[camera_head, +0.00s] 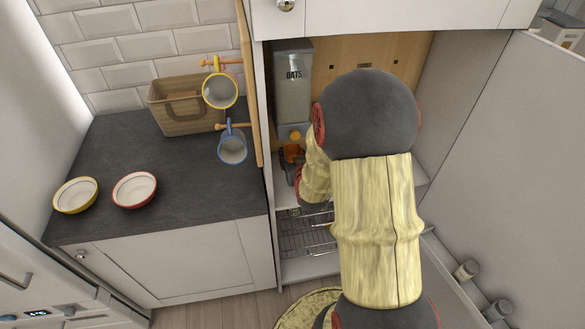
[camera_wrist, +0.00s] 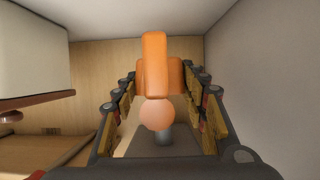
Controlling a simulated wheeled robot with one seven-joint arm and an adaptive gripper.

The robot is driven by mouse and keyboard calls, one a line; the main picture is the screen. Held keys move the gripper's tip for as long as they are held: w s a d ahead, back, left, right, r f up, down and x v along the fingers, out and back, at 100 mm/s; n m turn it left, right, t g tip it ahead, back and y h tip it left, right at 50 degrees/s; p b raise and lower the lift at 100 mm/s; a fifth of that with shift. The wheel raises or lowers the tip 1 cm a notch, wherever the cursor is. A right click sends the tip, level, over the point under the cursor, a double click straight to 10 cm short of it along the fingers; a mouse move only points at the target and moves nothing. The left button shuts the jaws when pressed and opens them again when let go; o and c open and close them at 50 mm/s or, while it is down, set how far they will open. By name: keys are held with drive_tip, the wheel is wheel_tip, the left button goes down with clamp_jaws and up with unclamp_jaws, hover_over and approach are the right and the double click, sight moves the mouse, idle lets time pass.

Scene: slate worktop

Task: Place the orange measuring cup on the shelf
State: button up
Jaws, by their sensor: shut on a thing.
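The orange measuring cup (camera_wrist: 155,65) is between the fingers of my gripper (camera_wrist: 160,110) in the wrist view. Its long flat orange part stands toward the top of the picture, with a paler round part below it. My gripper is shut on it. In the head view, a small orange patch (camera_head: 292,153) shows beside my wrist, inside the open cupboard. My arm hides most of the gripper there. The pale shelf (camera_head: 421,185) shows only in part to the right of my arm, inside the cupboard.
A grey oats dispenser (camera_head: 292,85) stands at the cupboard's left, close to my gripper. A wire rack (camera_head: 300,240) lies lower down. Mugs (camera_head: 220,90) hang outside the left cupboard wall, above a dark worktop (camera_head: 190,205) with two bowls (camera_head: 134,190) and a basket (camera_head: 180,112).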

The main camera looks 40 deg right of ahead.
drive_tip(key=shift+w+f+b, duration=0.1)
drive_tip(key=shift+f+b, duration=0.95)
drive_tip(key=shift+f, duration=1.65)
drive_tip(key=shift+f, duration=0.15)
drive_tip(key=o, duration=1)
drive_tip(key=p+v, duration=0.3)
drive_tip(key=v, duration=0.8)
drive_tip(key=shift+s+a+r, duration=0.25)
drive_tip(key=shift+s+r, duration=0.05)
drive_tip(key=shift+s, duration=0.1)
